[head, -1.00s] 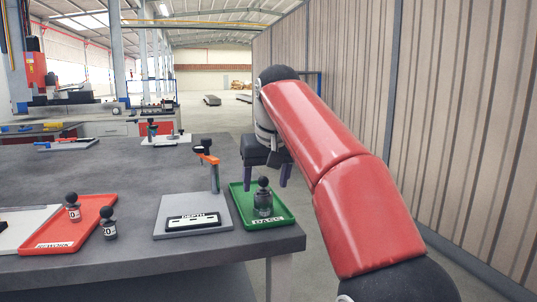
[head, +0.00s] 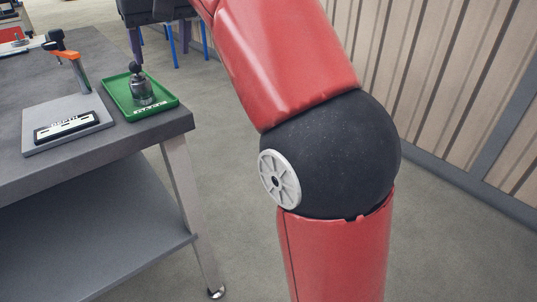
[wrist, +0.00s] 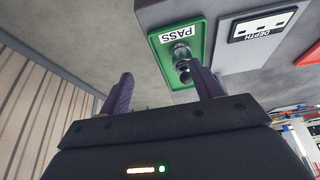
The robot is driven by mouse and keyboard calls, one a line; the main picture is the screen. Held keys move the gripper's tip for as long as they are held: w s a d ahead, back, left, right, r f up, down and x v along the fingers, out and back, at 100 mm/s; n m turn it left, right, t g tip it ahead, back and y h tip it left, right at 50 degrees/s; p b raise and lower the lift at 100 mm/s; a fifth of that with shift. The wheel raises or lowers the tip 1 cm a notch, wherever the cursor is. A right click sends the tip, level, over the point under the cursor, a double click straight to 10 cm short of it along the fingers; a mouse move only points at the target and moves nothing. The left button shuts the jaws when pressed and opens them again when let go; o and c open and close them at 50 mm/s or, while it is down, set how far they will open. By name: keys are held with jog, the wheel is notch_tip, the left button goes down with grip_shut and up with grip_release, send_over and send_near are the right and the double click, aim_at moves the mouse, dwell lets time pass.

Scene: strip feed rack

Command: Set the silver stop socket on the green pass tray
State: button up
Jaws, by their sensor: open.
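The silver stop socket (head: 143,92) with its black ball knob stands upright on the green pass tray (head: 168,101), near the table's right end. In the wrist view the socket (wrist: 181,52) sits on the green tray (wrist: 201,29) beside the PASS label. My gripper (wrist: 160,86) is open, with its two purple fingers apart and nothing between them. It is apart from the socket. In the head view only part of the gripper shows at the top edge, above and behind the tray.
Left of the tray is a grey depth gauge stand (head: 70,118) with an orange clamp arm (head: 66,55). The grey table (head: 130,140) ends just right of the tray. Open floor (head: 230,200) and a ribbed wall (head: 440,90) lie to the right.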

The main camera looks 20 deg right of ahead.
jog(key=s+d+f+m, duration=0.1)
jog(key=s+d+f, duration=0.2)
jog(key=s+f, duration=0.4)
jog(key=s+d+f, duration=0.4)
jog(key=s+f, duration=0.4)
jog(key=f, duration=0.3)
jog(key=s+d+f+m+t+h, duration=0.1)
jog(key=s+d+f, duration=0.3)
jog(key=s+f, duration=0.4)
jog(key=shift+s+f+m, duration=0.15)
jog(key=shift+f+m, duration=0.15)
jog(key=shift+f, duration=0.25)
